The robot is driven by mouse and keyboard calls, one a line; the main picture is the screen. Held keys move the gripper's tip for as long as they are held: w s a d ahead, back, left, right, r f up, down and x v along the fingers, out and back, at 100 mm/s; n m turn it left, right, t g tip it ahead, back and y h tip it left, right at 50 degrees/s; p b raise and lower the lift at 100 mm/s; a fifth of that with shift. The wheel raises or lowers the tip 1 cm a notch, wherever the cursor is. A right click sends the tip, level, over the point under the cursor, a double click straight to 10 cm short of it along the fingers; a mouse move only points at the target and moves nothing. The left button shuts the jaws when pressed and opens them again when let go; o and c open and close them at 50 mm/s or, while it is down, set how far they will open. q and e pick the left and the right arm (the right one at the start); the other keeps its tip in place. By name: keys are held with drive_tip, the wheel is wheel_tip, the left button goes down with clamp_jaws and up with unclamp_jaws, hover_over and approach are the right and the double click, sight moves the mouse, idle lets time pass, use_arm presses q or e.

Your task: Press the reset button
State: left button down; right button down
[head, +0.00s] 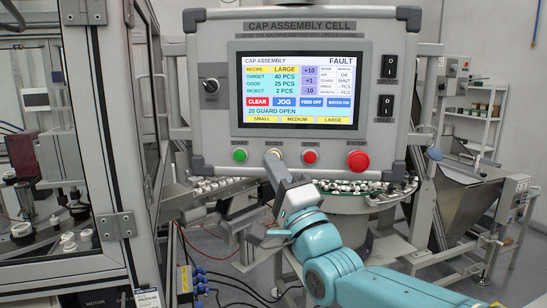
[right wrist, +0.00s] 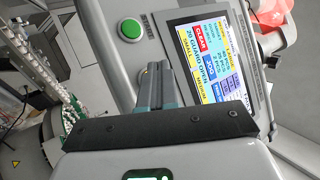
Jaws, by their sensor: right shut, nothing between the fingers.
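The control panel (head: 222,125) stands upright, headed CAP ASSEMBLY CELL. Its screen (head: 300,90) reads FAULT and "20 GUARD OPEN". Below the screen is a row of buttons: green start button (head: 240,155), pale reset button (head: 274,152), red stop button (head: 310,156) and large red E-stop (head: 358,160). My right gripper (head: 275,163) is shut and empty, its fingertips at the reset button and hiding most of it. In the right wrist view, the fingers (right wrist: 157,84) reach the panel beside the green button (right wrist: 130,29); I cannot tell whether they touch the reset button. My left gripper is not in view.
A framed glass enclosure (head: 115,150) stands close on the left. Two black rocker switches (head: 388,66) and a key switch (head: 211,86) sit on the panel. A conveyor with caps (head: 365,188) runs behind and below it. A metal hopper (head: 470,190) is at right.

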drive_tip(key=shift+w, duration=0.15)
idle(0.5)
drive_tip(key=shift+w, duration=0.35)
idle(0.3)
drive_tip(key=shift+s+b, duration=0.5)
drive_tip(key=shift+b, duration=0.35)
drive_tip(key=s+b, duration=0.5)
drive_tip(key=s, duration=0.1)
drive_tip(key=shift+a+b, duration=0.3)
drive_tip(key=shift+b, duration=0.05)
